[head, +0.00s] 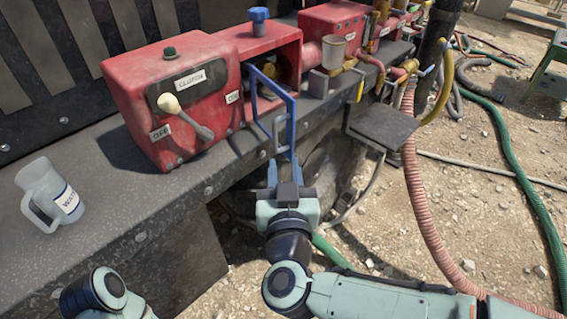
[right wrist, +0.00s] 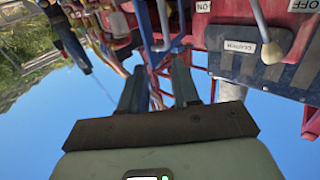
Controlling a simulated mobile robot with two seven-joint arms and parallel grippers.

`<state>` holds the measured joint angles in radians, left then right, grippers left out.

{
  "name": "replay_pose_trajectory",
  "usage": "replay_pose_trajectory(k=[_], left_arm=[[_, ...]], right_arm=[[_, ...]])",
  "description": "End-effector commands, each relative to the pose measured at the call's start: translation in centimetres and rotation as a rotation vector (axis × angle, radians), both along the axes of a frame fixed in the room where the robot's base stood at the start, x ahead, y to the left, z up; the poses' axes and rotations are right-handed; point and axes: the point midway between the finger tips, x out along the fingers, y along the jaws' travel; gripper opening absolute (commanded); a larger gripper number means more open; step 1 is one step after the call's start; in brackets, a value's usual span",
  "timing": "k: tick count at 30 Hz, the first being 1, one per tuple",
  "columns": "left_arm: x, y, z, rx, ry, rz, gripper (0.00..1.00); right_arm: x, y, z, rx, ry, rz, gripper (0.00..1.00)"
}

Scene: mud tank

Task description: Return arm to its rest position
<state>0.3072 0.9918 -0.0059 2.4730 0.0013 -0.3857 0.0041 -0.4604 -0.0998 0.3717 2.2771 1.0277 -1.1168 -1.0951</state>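My right arm comes in from the lower right in the head view. Its gripper (head: 284,165) points away, toward the front edge of the dark metal bench, just below a blue frame-shaped handle (head: 291,122) on the red machine. In the right wrist view the two fingers of the right gripper (right wrist: 156,70) stand apart with nothing visible between them. The blue handle (right wrist: 148,32) shows beyond the fingertips; I cannot tell whether they touch it. Part of my left arm (head: 103,292) shows at the lower left; its gripper is out of view.
The red clutch box (head: 180,100) with a lever (head: 183,115) stands on the bench (head: 120,205). A clear jug (head: 48,195) stands at the left. A dark plate (head: 382,127) juts out right of my gripper. Pink (head: 425,210) and green (head: 520,180) hoses cross the gravel.

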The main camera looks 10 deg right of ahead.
Motion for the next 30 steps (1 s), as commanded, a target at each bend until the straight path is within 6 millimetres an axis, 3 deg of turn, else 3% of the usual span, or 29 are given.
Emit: replay_pose_trajectory(k=[11,14,16,20,24,27,30], left_arm=[[0.0,0.0,0.0,0.0,0.0,0.0,0.0],[0.0,0.0,0.0,0.0,0.0,0.0,0.0],[0.0,0.0,0.0,0.0,0.0,0.0,0.0],[0.0,0.0,0.0,0.0,0.0,0.0,0.0],[0.0,0.0,0.0,0.0,0.0,0.0,0.0],[0.0,0.0,0.0,0.0,0.0,0.0,0.0],[0.0,0.0,0.0,0.0,0.0,0.0,0.0]], right_arm=[[0.1,0.0,-0.1,0.0,0.002,0.0,0.31],[0.7,0.1,-1.2,-0.004,0.02,0.005,0.31],[1.9,0.1,-3.5,-0.008,0.058,0.018,0.31],[4.7,0.2,-11.1,-0.003,0.189,0.064,0.31],[6.1,-0.7,-21.9,0.037,0.392,0.117,0.31],[5.3,-1.7,-29.5,0.083,0.55,0.142,0.31],[3.1,-2.8,-36.9,0.146,0.72,0.154,0.31]])
